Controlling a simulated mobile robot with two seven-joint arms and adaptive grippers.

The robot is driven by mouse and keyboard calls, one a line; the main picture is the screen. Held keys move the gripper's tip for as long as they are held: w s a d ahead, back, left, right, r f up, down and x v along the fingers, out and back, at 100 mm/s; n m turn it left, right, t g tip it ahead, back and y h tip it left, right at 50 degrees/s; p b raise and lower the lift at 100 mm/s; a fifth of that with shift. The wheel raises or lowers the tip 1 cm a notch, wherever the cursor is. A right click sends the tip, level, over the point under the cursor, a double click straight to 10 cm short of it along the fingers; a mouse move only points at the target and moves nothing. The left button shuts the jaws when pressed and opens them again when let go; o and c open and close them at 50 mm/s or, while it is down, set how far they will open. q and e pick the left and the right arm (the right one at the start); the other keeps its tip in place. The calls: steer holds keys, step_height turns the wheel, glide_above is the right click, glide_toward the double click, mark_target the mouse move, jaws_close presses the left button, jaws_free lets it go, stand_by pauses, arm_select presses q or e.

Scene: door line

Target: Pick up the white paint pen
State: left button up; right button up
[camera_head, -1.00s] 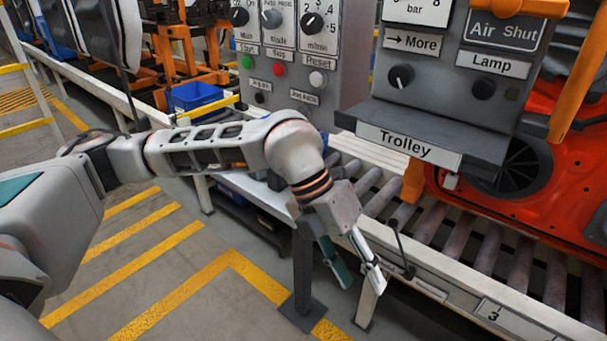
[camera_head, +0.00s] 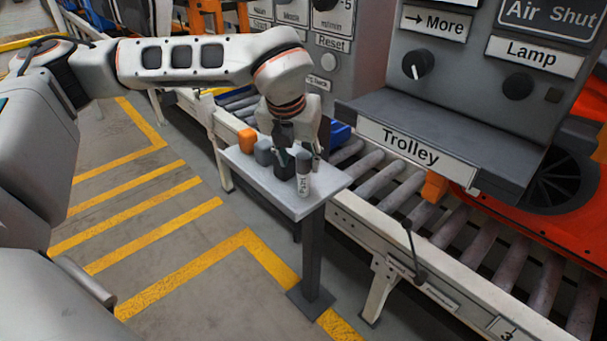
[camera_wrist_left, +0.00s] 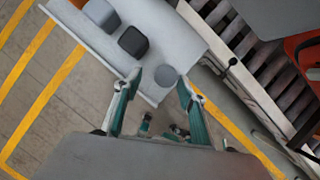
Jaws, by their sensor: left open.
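The white paint pen (camera_head: 303,185) stands upright near the front right of a small pale table (camera_head: 318,201), its dark grey cap up. In the left wrist view the pen shows from above as a grey round top (camera_wrist_left: 167,76) between the fingertips. My left gripper (camera_head: 299,157) points down over the pen and is open. In the left wrist view its fingers (camera_wrist_left: 160,81) are on either side of the pen, with a gap. I cannot tell how far the tips are above or around the cap. My right gripper is not in view.
An orange block (camera_head: 247,140), a grey block (camera_head: 264,153) and a dark block (camera_head: 285,166) stand in a row beside the pen. The roller conveyor (camera_head: 378,186) runs behind the table. The Trolley panel (camera_head: 411,152) overhangs to the right. Striped floor lies open at left.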

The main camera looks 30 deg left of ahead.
mark_target(303, 168)
arm_select(q)
steer(key=x, duration=0.4)
steer(key=shift+w+d+f, duration=0.1)
steer(key=shift+d, duration=0.1)
steer(key=shift+c, duration=0.4)
jaws_close()
